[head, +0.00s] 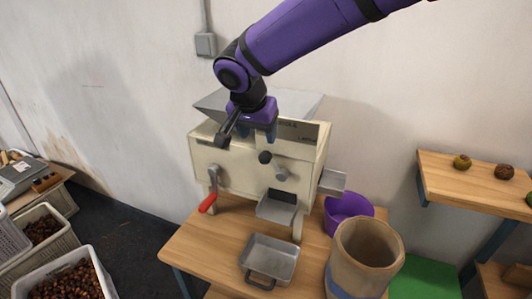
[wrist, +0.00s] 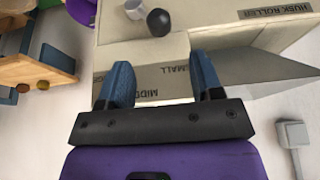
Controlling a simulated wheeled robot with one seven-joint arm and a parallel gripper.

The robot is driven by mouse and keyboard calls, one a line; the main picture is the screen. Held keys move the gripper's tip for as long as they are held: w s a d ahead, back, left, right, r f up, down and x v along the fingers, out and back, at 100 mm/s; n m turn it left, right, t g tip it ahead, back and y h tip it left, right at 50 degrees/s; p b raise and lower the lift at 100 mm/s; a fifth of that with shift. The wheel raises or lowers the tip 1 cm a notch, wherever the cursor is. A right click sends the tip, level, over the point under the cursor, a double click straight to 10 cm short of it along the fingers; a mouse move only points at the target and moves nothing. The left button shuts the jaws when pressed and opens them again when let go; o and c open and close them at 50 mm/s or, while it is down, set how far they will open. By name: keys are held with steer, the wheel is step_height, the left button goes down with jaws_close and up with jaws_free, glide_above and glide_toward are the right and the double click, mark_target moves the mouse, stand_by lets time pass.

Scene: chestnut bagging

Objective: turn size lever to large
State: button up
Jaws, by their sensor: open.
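The cream sorting machine (head: 235,168) stands on a wooden table. A black ball knob (head: 265,157), likely the size lever's end, sticks out of its front; it also shows in the wrist view (wrist: 160,22). Labels reading SMALL (wrist: 202,66) and part of MIDDLE lie between and beside my fingers; a label at the right end of the panel is too small to read surely. My gripper (head: 258,133) is open and empty, pointing down over the machine's upper front. In the wrist view its blue fingers (wrist: 162,78) are apart, with the knob beyond them, untouched. The lever's shaft is hidden.
A grey hopper (head: 300,105) rises behind my gripper. A red-handled crank (head: 208,202), grey knob (head: 281,174) and chute (head: 277,208) are on the front. A metal pan (head: 270,258), purple bowl (head: 347,207) and large tan container (head: 366,252) are nearby.

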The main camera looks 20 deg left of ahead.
mark_target(264, 154)
steer(key=x, duration=0.9)
steer(key=shift+w+f, duration=0.1)
steer(key=shift+f, duration=0.15)
steer(key=shift+c, duration=0.2)
jaws_close()
